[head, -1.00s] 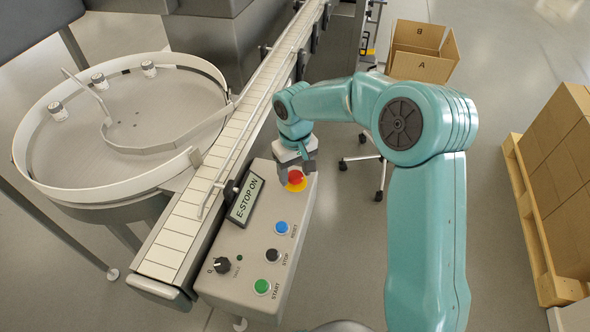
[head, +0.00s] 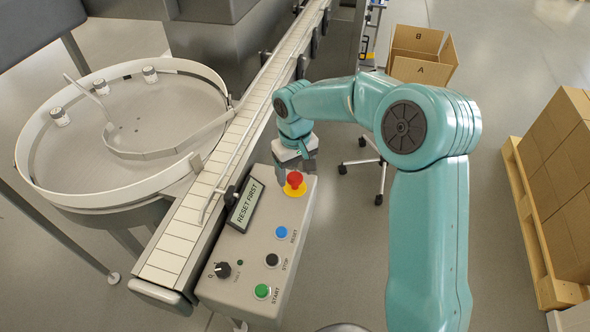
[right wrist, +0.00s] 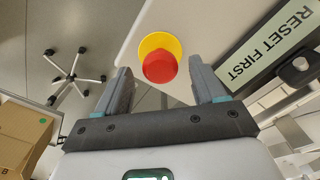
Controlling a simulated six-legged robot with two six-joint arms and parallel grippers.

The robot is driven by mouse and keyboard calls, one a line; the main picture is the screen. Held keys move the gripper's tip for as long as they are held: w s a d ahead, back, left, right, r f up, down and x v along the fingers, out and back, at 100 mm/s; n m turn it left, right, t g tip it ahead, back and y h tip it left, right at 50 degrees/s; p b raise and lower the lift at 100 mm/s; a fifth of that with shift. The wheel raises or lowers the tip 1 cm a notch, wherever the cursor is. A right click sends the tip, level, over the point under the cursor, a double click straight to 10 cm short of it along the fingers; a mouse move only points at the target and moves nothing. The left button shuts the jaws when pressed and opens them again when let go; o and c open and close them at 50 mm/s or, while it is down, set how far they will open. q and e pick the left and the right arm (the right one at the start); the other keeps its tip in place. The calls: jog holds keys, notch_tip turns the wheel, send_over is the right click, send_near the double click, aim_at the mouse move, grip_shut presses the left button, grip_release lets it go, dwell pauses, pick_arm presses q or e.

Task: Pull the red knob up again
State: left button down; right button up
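The red knob (head: 295,180) stands up on its yellow base (head: 294,191) at the far end of the grey control panel (head: 252,246). The panel's display (head: 245,206) reads "RESET FIRST". My right gripper (head: 296,170) is just behind the knob in the head view. In the right wrist view the knob (right wrist: 160,67) lies beyond and between the fingertips of my gripper (right wrist: 161,84), with gaps on both sides. The fingers are open and hold nothing. My left gripper is not in view.
The panel also carries a blue reset button (head: 281,232), a black stop button (head: 272,260), a green start button (head: 262,291) and a black selector (head: 222,269). A conveyor (head: 200,195) and a round table (head: 70,208) with several small jars are at left. A stool (head: 378,172) stands behind my arm.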

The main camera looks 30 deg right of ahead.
aim_at(295, 176)
jog(key=shift+w+r, duration=0.1)
jog(key=shift+r, duration=0.2)
notch_tip(295, 176, up, 16)
jog(key=shift+f, duration=0.1)
dwell(0.4)
